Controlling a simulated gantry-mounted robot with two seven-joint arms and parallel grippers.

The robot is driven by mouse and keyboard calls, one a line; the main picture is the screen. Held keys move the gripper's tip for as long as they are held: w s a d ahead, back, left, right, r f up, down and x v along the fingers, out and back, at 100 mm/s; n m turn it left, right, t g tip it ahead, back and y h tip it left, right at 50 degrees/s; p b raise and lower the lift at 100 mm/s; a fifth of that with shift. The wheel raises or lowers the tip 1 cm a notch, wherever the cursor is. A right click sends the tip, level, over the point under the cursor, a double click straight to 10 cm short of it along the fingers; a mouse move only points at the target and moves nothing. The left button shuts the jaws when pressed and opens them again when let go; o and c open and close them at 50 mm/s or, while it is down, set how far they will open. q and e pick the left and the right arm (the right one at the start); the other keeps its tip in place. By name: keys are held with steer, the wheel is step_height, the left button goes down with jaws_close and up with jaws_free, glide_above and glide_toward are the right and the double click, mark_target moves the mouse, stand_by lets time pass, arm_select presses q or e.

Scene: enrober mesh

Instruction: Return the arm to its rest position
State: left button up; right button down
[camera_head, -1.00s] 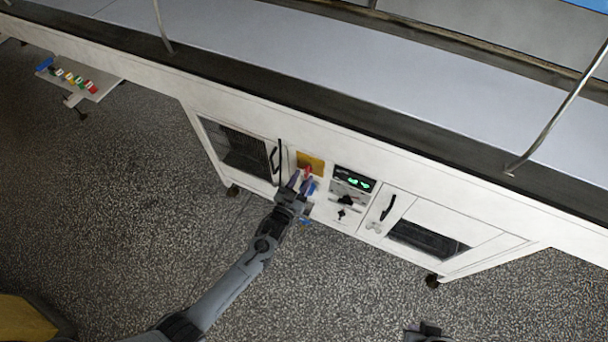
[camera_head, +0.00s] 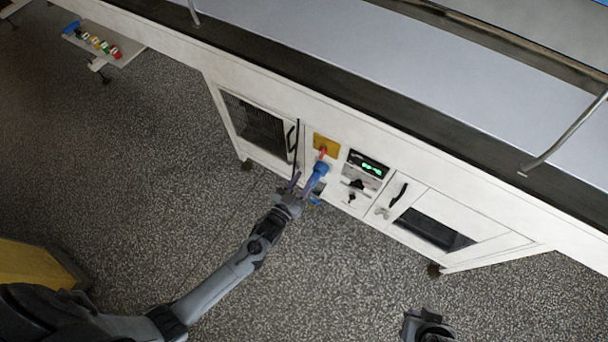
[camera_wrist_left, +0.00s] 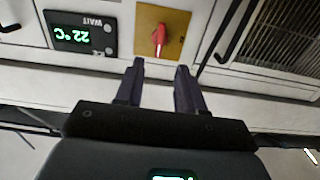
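My left arm (camera_head: 216,286) reaches from the lower left toward the machine's white front. Its gripper (camera_head: 302,184) is in front of the panel, below a red knob (camera_head: 322,153) on a yellow plate (camera_head: 327,143). In the left wrist view, the two dark fingers (camera_wrist_left: 160,82) are apart with nothing between them. The red knob (camera_wrist_left: 158,38) lies beyond the fingertips, clear of them. A blue piece (camera_head: 318,172) shows by one finger in the head view; I cannot tell what it is. A dark part (camera_head: 428,326) at the bottom edge seems to be my right arm.
A lit display (camera_head: 368,166) is right of the knob; in the wrist view it (camera_wrist_left: 80,34) reads 22 °C and WAIT. A mesh door (camera_head: 254,128) with a black handle (camera_head: 292,140) is left of it. A button shelf (camera_head: 112,58) stands upper left. Open floor surrounds my arm.

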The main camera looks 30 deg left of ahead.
arm_select(q)
steer(key=shift+s+f, duration=0.1)
steer(key=s+a+r+m+g+y+p, duration=0.1)
steer(key=s+a+r+g+p, duration=0.1)
steer(key=s+r+g, duration=0.75)
steer(key=s+a+r+g+p, duration=0.15)
steer(key=s+r+g, duration=0.4)
steer(key=s, duration=0.75)
step_height(320, 180, up, 36)
steer(key=p, duration=3.6)
step_height(320, 180, down, 72)
steer(key=b, duration=7.1)
steer(key=shift+d+t+b, duration=0.15)
steer(key=shift+t+b, duration=0.15)
steer(key=shift+b, duration=0.1)
